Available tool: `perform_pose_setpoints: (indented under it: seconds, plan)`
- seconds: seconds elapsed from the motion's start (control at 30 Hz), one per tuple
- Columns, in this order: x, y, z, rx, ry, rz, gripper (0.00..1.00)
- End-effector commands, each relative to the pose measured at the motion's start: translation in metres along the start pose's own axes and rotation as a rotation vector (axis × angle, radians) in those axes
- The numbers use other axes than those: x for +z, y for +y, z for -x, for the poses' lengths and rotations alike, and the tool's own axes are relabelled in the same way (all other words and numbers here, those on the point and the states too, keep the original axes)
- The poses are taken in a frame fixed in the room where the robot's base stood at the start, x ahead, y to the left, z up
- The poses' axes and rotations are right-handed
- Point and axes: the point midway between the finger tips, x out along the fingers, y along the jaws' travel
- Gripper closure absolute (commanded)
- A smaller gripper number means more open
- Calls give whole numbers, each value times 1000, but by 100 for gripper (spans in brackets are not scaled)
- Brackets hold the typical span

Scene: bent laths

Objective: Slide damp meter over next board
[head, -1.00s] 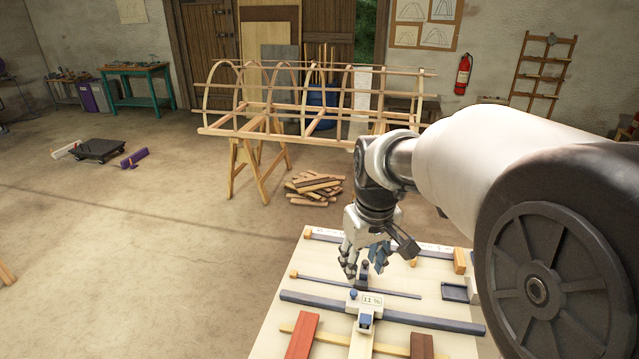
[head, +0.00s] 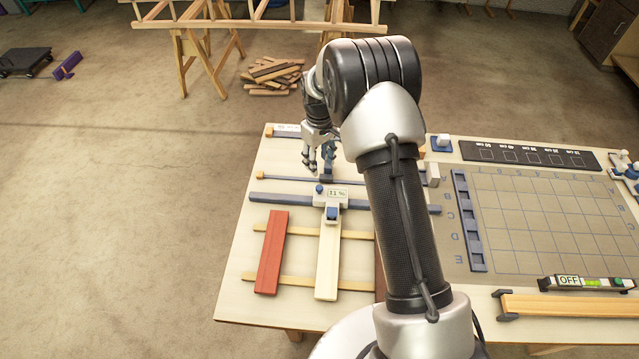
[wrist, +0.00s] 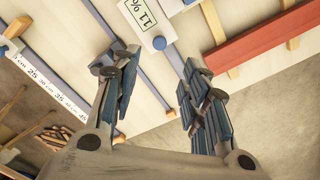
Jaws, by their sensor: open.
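The damp meter (head: 330,198) is a white block with a blue knob and a display that seems to read 11 %. It sits on a blue-grey rail (head: 270,198), over the upper end of the pale board (head: 328,262). The red board (head: 270,255) lies left of it, and a dark brown board shows only partly behind my arm. My gripper (head: 319,170) is open and empty, just behind the meter and above a thinner rail. In the wrist view my spread fingers (wrist: 158,65) point toward the meter (wrist: 145,18), apart from it.
A gridded mat (head: 545,220) with a blue slotted strip lies on the right of the table. A level-like device marked OFF (head: 585,283) sits at the front right. Two wooden strips run under the boards. Scrap wood (head: 272,75) lies on the floor behind.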

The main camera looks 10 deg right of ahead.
Motion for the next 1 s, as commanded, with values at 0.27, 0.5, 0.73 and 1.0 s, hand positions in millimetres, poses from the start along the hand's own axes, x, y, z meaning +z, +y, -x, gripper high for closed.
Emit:
perform_pose_setpoints:
  seconds: [0.27, 0.5, 0.73, 1.0]
  plan:
    - [1, 0, -64, -1, -2, -1, 59]
    - [0, 0, -104, 0, -1, -1, 59]
    - [0, 0, -120, 0, 0, -1, 59]
    - [0, 0, -120, 0, 1, -1, 59]
